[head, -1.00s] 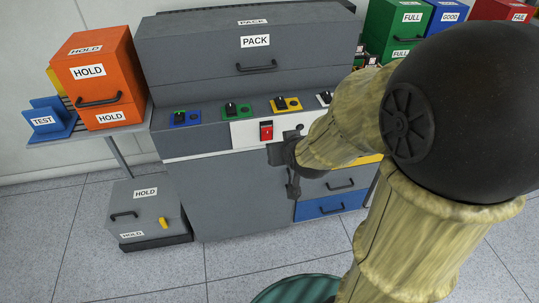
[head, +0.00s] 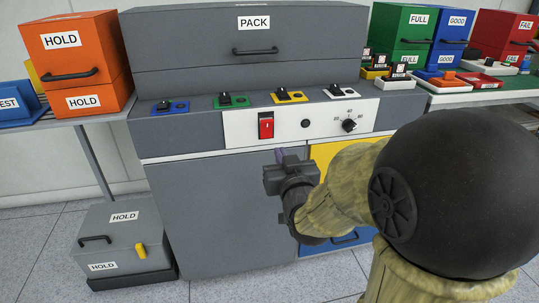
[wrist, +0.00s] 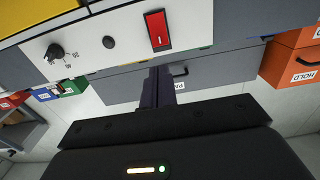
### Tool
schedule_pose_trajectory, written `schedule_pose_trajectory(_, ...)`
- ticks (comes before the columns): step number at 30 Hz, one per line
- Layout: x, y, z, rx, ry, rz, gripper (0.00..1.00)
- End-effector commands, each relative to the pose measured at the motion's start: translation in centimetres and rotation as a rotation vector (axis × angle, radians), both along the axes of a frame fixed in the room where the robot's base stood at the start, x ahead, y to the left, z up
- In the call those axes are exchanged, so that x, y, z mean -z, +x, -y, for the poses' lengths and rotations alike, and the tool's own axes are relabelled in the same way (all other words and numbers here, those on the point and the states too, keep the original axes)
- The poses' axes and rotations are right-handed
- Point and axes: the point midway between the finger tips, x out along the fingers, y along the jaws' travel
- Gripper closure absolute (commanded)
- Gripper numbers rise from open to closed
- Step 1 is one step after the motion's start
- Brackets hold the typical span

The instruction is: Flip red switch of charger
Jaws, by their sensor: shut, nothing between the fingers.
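The red switch (head: 266,125) sits upright in a black frame on the white front panel (head: 238,130) of the grey charger cabinet. In the wrist view the red switch (wrist: 158,29) is ahead of my fingers, near the top of the picture. My gripper (head: 281,155) is below and slightly right of the switch in the head view. Its dark fingers (wrist: 157,88) are together and hold nothing. A gap shows between the fingertips and the switch in both views.
On the same panel are a black button (head: 305,123) and a black dial (head: 349,125). The PACK box (head: 256,50) rises behind. A yellow drawer front (head: 325,154) lies below the panel, right of my gripper.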

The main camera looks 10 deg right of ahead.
Motion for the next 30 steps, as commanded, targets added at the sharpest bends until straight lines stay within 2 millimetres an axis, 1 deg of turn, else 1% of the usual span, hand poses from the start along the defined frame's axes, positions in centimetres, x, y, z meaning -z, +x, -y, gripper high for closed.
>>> schedule_pose_trajectory(1,2.1,0.0,0.0,0.0,0.0,0.034,1.0)
schedule_pose_trajectory(6,4.0,-0.2,0.0,-0.002,0.0,0.152,1.0)
schedule_pose_trajectory(9,4.7,-0.3,-0.1,-0.002,-0.001,0.21,1.0)
schedule_pose_trajectory(15,4.7,-0.6,0.0,-0.002,-0.002,0.267,1.0)
schedule_pose_trajectory(25,4.4,-0.6,0.0,-0.002,-0.002,0.267,1.0)
schedule_pose_trajectory(30,4.1,-0.2,0.0,-0.002,-0.002,0.264,1.0)
